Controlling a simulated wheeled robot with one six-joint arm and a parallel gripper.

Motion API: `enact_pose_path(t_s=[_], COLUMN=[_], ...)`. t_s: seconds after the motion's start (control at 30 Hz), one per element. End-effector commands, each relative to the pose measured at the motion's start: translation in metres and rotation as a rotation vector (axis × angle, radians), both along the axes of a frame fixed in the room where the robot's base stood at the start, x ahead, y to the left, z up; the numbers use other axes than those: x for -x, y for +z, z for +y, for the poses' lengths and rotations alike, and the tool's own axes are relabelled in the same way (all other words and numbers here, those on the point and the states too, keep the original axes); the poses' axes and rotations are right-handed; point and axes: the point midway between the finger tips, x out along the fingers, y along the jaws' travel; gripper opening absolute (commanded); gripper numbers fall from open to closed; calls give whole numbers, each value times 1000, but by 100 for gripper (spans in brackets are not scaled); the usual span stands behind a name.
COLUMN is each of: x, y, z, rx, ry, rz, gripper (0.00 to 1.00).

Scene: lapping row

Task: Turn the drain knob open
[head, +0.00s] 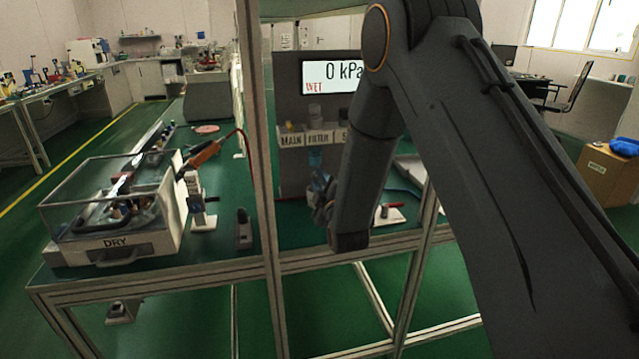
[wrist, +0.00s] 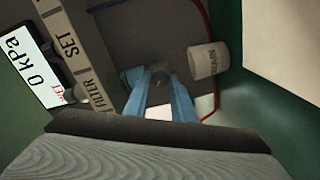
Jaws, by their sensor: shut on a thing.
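My gripper (wrist: 161,82) is in the wrist view, its two blue fingers reaching in toward the panel. It is shut on a small dark knob (wrist: 160,72), the drain knob, mostly hidden between the fingertips. A pale piece lettered DRAIN (wrist: 208,60) is just to the right of it. A blue filter bowl (wrist: 132,75) is just to the left, and it also shows under the FILTER label in the head view (head: 315,157). In the head view my gripper (head: 322,190) is below that bowl, partly hidden by my arm. The knob itself cannot be made out there.
A display (head: 330,74) reads 0 kPa, with WET in red. Labels MAIN and FILTER (head: 318,137) run along the panel. A red tube (wrist: 207,22) curves behind the DRAIN piece. A clear-lidded box marked DRY (head: 116,243) stands left of the frame post (head: 258,170).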

Motion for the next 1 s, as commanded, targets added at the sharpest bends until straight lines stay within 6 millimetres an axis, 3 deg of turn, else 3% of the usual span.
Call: enact_pose_path(t_s=[0.5, 1.0], x=[1, 1], y=[-2, -2], z=[1, 1], rx=[433, 621], ry=[2, 3], rz=[-123, -176], gripper=[0, 0])
